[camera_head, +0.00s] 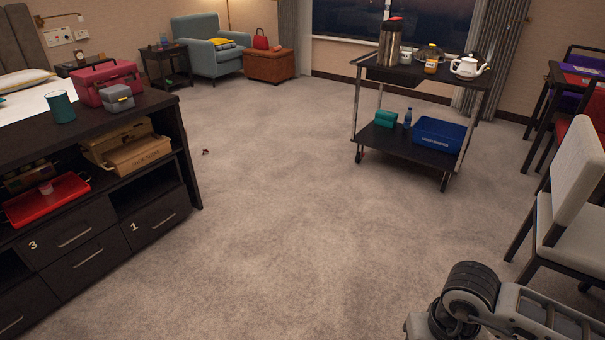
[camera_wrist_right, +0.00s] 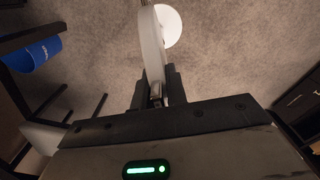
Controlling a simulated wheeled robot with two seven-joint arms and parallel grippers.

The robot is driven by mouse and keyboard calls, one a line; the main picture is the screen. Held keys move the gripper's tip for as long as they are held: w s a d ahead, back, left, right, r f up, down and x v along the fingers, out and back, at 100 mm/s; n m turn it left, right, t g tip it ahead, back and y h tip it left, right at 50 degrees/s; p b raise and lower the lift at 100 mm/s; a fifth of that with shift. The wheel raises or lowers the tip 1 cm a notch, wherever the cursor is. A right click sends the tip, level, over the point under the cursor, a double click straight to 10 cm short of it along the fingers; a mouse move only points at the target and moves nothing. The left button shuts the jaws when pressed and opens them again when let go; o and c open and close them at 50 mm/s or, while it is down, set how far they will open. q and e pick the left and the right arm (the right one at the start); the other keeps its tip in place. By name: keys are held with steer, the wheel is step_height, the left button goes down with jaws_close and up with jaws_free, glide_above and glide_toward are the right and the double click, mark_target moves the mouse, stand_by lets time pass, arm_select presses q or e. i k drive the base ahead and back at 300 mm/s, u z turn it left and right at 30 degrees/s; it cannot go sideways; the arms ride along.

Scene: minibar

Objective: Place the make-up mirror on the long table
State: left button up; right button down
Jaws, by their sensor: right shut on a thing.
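The make-up mirror (camera_wrist_right: 152,45) is in the right wrist view, a pale narrow body seen nearly edge-on, with a round white disc (camera_wrist_right: 168,26) at its far end. My right gripper (camera_wrist_right: 157,92) is shut on it and holds it above the carpet. The mirror does not show in the head view, where only part of my right arm is at the bottom right. A dark table (camera_head: 556,75) with red and purple things on it is cut off at the right edge; I cannot tell if it is the long table. My left gripper is out of view.
A dark drawer cabinet (camera_head: 95,218) stands at left, bearing a teal cup and a pink box. A dark trolley (camera_head: 420,78) with a flask and teapot stands at back right. A pale chair (camera_head: 572,185) is at right.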

mark_target(47, 131)
steer(key=u, duration=0.65)
steer(key=i, duration=1.7)
steer(key=u, duration=1.1)
steer(key=i, duration=1.3)
steer(key=u, duration=1.1)
steer(key=i, duration=0.5)
steer(key=u, duration=3.5)
